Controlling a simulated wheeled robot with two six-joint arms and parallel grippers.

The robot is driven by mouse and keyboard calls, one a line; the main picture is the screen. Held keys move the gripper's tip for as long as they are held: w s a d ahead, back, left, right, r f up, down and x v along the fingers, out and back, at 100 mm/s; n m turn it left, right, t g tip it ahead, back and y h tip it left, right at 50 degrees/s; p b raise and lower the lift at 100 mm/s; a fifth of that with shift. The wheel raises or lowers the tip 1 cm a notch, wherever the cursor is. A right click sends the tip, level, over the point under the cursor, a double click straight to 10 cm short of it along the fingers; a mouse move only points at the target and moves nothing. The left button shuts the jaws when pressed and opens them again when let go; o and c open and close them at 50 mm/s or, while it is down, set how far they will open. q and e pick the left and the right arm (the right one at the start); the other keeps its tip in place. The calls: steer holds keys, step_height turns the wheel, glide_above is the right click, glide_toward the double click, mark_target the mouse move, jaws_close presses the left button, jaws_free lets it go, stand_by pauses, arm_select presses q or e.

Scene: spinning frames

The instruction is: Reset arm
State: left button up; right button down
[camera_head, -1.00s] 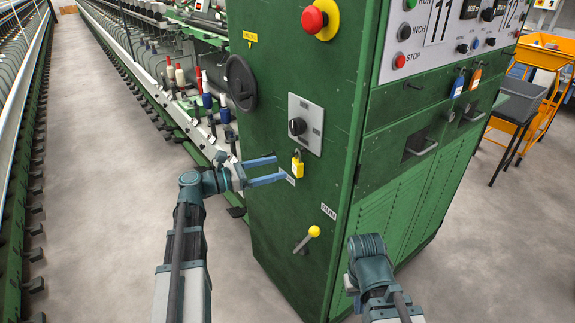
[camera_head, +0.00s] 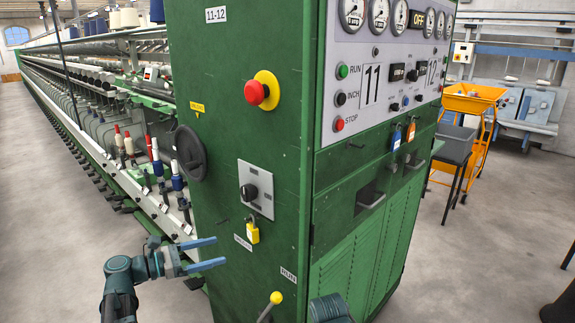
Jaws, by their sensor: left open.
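My left gripper (camera_head: 207,255) is at the lower left in the head view, its two blue fingers apart and empty. It is in front of the green machine cabinet (camera_head: 225,110), left of and below a yellow padlock (camera_head: 253,234). The padlock hangs below a black rotary switch (camera_head: 249,193) on a grey plate. Only a part of my right arm (camera_head: 328,308) shows at the bottom edge; its gripper is out of view.
A yellow-knobbed lever (camera_head: 275,298) sticks out low on the cabinet. A red emergency button (camera_head: 256,92) and a black handwheel (camera_head: 190,152) are above. The floor at the left (camera_head: 40,220) is clear.

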arm_select(q)
steer(key=s+d+f+m+g+y+p, duration=0.1)
steer(key=s+d+f+m+g+y, duration=0.1)
steer(key=d+f+m+g, duration=0.3)
steer(key=s+d+f+m+y+p, duration=0.1)
steer(key=s+d+f+m, duration=0.15)
steer(key=d, duration=0.45)
steer(key=s+d+f+m+g+y, duration=0.2)
steer(key=d+f+m+g, duration=0.1)
steer(key=d+m, duration=0.15)
steer(key=s+d+f+m+g+y+p, duration=0.1)
steer(key=s+d+f+m+y+p, duration=0.2)
steer(key=s+m+y, duration=0.7)
steer(key=d+f+m, duration=0.1)
steer(key=m, duration=0.4)
steer(key=shift+s+m+g, duration=0.4)
steer(key=shift+d, duration=0.1)
